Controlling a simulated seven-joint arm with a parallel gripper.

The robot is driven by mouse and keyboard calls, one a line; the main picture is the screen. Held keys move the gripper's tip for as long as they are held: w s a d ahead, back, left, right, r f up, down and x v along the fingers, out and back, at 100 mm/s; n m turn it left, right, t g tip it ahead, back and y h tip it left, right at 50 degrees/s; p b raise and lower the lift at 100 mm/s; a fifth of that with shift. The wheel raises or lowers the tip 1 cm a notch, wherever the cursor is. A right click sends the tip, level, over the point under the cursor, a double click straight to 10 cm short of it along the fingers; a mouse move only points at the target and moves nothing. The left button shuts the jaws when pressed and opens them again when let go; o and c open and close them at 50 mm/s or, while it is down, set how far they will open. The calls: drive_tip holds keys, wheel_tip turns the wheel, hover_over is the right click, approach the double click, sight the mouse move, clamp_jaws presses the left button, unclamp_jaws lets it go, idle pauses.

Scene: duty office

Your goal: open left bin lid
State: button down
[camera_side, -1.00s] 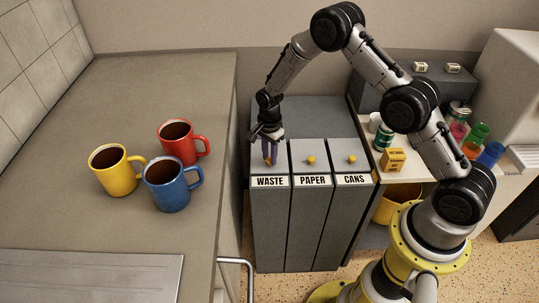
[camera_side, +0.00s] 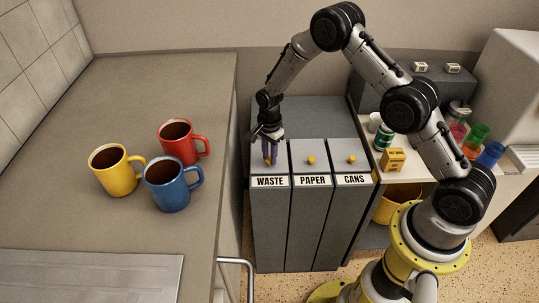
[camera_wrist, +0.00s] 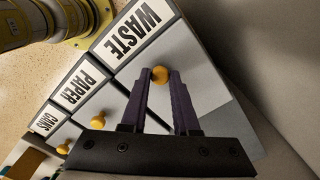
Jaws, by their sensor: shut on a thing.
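The left bin is the grey one labelled WASTE, with its lid (camera_side: 259,176) down. Its small yellow knob (camera_wrist: 159,75) sits between my fingertips in the wrist view. My gripper (camera_side: 270,160) points down over the WASTE lid and is shut on the knob, with its dark purple fingers on either side. In the side view the fingers largely hide the knob. The WASTE label (camera_wrist: 140,28) also shows in the wrist view.
The PAPER lid (camera_side: 312,150) and CANS lid (camera_side: 345,146), each with a yellow knob, are shut to the right. A counter with several mugs (camera_side: 167,184) stands left. A shelf with cups and a yellow box (camera_side: 392,160) lies right.

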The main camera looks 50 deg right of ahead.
drive_tip(key=w+d, duration=0.9)
drive_tip(key=shift+w, duration=0.1)
idle(0.3)
drive_tip(key=c, duration=0.7)
unclamp_jaws()
drive_tip(key=shift+o, duration=0.2)
wheel_tip(320, 180, up, 14)
